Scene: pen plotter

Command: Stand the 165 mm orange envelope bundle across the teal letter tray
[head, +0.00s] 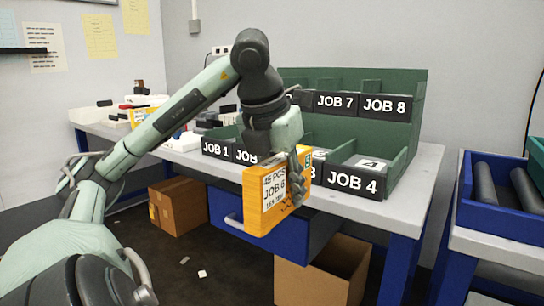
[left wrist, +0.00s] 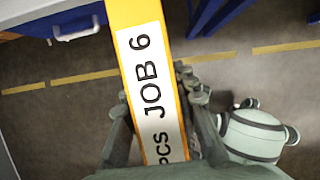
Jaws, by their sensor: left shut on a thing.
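My left gripper (head: 296,178) is shut on the orange envelope bundle (head: 252,203), which has a white label reading 45 PCS JOB 6. The bundle hangs upright in the air in front of the table's front edge. In the left wrist view, the fingers grip both sides of the bundle (left wrist: 122,14), with floor behind it. A teal part (head: 537,150), perhaps the teal letter tray, shows at the right edge of the head view, behind a blue tray. It is mostly cut off. My right gripper is not in view.
A dark green sorter (head: 412,135) with JOB-labelled bins stands on the white table (head: 425,165). A blue tray (head: 490,215) with dark rollers sits on a separate bench at right. A blue drawer (head: 300,240) juts out below the table; cardboard boxes (head: 178,207) stand on the floor.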

